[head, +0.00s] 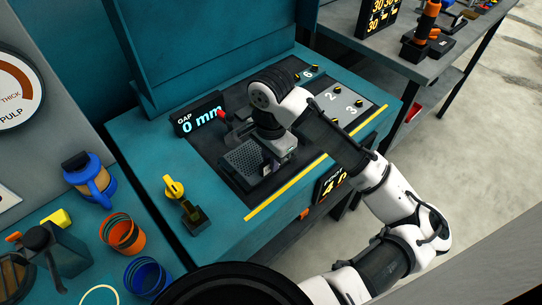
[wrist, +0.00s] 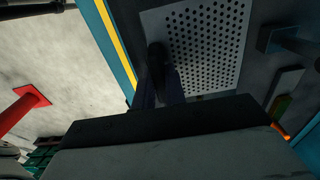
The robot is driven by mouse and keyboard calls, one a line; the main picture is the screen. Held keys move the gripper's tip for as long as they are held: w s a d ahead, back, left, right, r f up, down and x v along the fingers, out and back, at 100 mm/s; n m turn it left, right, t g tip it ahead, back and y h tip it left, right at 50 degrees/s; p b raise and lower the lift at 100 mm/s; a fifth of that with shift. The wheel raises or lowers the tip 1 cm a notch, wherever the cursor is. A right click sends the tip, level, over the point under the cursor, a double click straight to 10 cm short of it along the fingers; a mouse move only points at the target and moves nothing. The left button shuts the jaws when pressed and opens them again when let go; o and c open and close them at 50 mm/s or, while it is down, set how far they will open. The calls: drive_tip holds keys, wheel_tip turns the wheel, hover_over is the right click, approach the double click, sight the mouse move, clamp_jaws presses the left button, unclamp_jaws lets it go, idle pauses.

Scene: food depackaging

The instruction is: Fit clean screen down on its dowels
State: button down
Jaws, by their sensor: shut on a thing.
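A grey perforated screen (head: 243,158) is at the front left of the dark recessed panel on the teal bench. Its rows of round holes show closely in the wrist view (wrist: 205,45). My gripper (head: 270,168) is at the screen's right side, shut on it. In the wrist view my dark fingers (wrist: 160,72) overlap the screen's edge. The dowels under the screen cannot be made out. I cannot tell whether the screen sits flat or slightly raised.
A display reading "GAP 0 mm" (head: 199,114) stands behind the screen, near a red-tipped lever (head: 222,114). A yellow-topped lever (head: 174,188) is at left, with cups (head: 122,233) beyond.

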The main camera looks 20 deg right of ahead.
drive_tip(key=shift+f, duration=0.55)
drive_tip(key=c, duration=1.4)
unclamp_jaws()
drive_tip(key=shift+o, duration=0.2)
wheel_tip(320, 180, up, 14)
drive_tip(key=shift+b, duration=0.35)
drive_tip(key=shift+s+f, duration=0.1)
drive_tip(key=shift+f, duration=0.05)
